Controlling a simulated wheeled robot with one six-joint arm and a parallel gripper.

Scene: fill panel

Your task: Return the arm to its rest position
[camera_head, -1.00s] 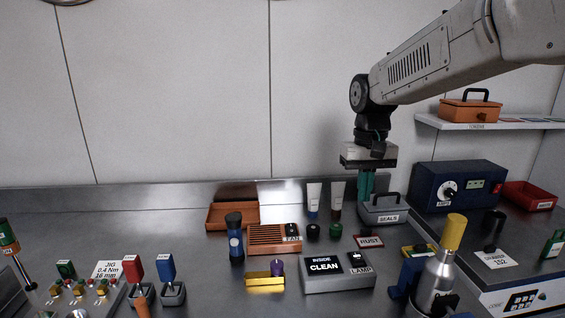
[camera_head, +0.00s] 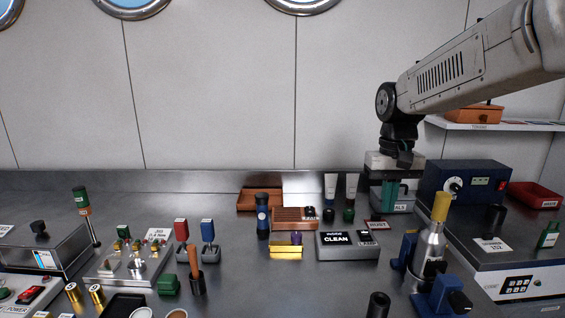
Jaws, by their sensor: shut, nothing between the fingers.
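My gripper (camera_head: 391,194) points down at the end of my arm, right of centre in the head view. Its green fingers are close together with nothing visible between them. They hang in front of the grey seals box (camera_head: 404,207), covering part of its label; I cannot tell whether they touch it. My arm reaches in from the upper right, with its wrist above the back of the bench.
Two tubes (camera_head: 330,187) stand left of my gripper. A blue unit (camera_head: 463,187) and a red bin (camera_head: 534,195) are at right. An orange case (camera_head: 474,115) sits on the shelf (camera_head: 490,126). A yellow-capped bottle (camera_head: 430,245) stands in front. The air left of my arm is free.

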